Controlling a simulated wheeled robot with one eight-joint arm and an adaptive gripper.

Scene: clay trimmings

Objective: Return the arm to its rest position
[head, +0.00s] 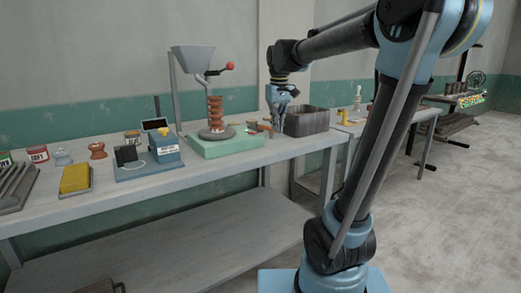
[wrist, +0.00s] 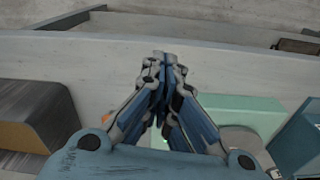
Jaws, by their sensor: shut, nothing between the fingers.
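My gripper (head: 279,122) hangs from the end of my raised arm, pointing down over the bench near the left end of a dark bin. In the wrist view my gripper (wrist: 164,62) shows with its fingertips together and nothing between them. The arm is stretched out over the bench, bent at a high elbow. Whether the fingertips touch the bench or the bin is hard to tell.
The dark bin (head: 307,121) stands right beside my gripper. A green-based stand with a funnel (head: 193,59) is to the left. A blue scale (head: 166,148) and a yellow block (head: 76,178) lie farther left. The bench (head: 140,190) front edge is bare.

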